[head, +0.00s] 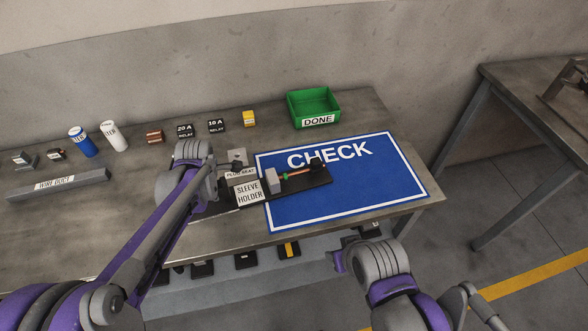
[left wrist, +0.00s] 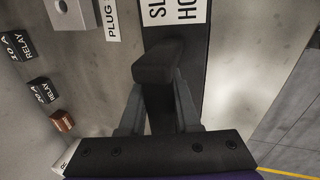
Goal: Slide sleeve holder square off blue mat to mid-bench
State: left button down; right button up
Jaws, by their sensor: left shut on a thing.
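The sleeve holder (head: 318,178) is a long black base with a white label, a grey block, a thin rod with green and orange parts and a black end block. Its right part lies over the left side of the blue CHECK mat (head: 345,200); its left part is on bare bench. My left gripper (left wrist: 158,100) is shut on a black upright grip (left wrist: 160,62) at the holder's left end, with the label just beyond. In the head view my left wrist hides that end. My right arm is low at the front right; its fingers are not clear.
On the bench (head: 60,222), a plug seat (head: 237,156) stands close behind the holder. Relays (head: 217,126), a green DONE bin (head: 314,106), blue and white cylinders (head: 82,142) and a long grey bar (head: 58,185) lie behind and left. The front left bench is clear.

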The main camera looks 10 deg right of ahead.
pick_arm(q)
jog(key=shift+a+f, duration=0.15)
jog(key=c, duration=0.9)
grip_release()
jog(key=o, duration=0.4)
jog(key=shift+w+a, duration=0.1)
jog(key=shift+c, duration=0.2)
jog(key=v, duration=1.2)
jog(key=s+a+f+m+t+p, duration=0.1)
jog(key=s+a+f+m, duration=0.1)
jog(key=s+m, duration=0.7)
jog(key=s+a+f+m+t+p, duration=0.1)
jog(key=s+a+m, duration=0.4)
jog(key=s+m, duration=0.5)
jog(key=s+f, duration=0.1)
jog(key=s, duration=0.3)
jog(key=shift+a+f+p, duration=0.2)
jog(key=shift+a+p, duration=0.1)
jog(key=shift+p, duration=0.05)
